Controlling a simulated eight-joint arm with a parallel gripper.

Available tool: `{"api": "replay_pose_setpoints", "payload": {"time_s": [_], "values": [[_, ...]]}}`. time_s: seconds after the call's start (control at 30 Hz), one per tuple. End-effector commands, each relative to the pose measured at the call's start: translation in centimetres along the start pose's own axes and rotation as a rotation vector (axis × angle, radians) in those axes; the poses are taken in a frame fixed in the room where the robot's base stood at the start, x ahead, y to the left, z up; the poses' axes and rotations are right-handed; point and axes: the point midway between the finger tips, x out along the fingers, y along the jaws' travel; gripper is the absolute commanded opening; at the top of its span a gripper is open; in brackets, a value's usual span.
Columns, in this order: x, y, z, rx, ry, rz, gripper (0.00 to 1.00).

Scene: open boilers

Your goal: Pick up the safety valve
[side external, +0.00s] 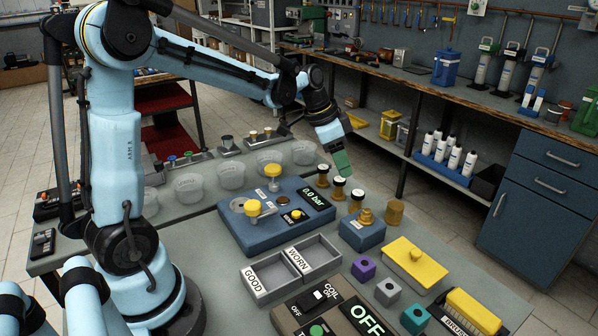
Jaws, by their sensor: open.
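My gripper (341,163) points down from the arm's end, with green at its tip. It is just above a row of small brass valve-like pieces with dark collars and pale tops: one at the back (323,176), one in the middle (339,188) and one in front (356,201). I take these as the safety valves, but no label confirms it. The tip is nearest the back and middle pieces; I cannot tell whether it touches either. The gap between the fingers is hidden from this side. All the pieces stand upright on the bench.
A blue test unit (262,232) reading 0.0 bar stands left of the row. A blue block with a brass fitting (365,217) and a brass cylinder (394,212) are close in front. Trays marked GOOD (275,285) and WORN (330,243) lie nearer. Glassy domes (231,177) line the back.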

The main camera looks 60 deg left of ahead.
Motion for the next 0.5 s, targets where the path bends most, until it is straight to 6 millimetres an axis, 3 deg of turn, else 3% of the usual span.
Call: {"api": "replay_pose_setpoints", "payload": {"time_s": [0.17, 0.5], "values": [[1.4, -0.4, -0.1, 0.011, -0.001, 0.009, 0.48], [6.3, -0.3, -0.1, 0.01, -0.001, 0.007, 0.48]]}}
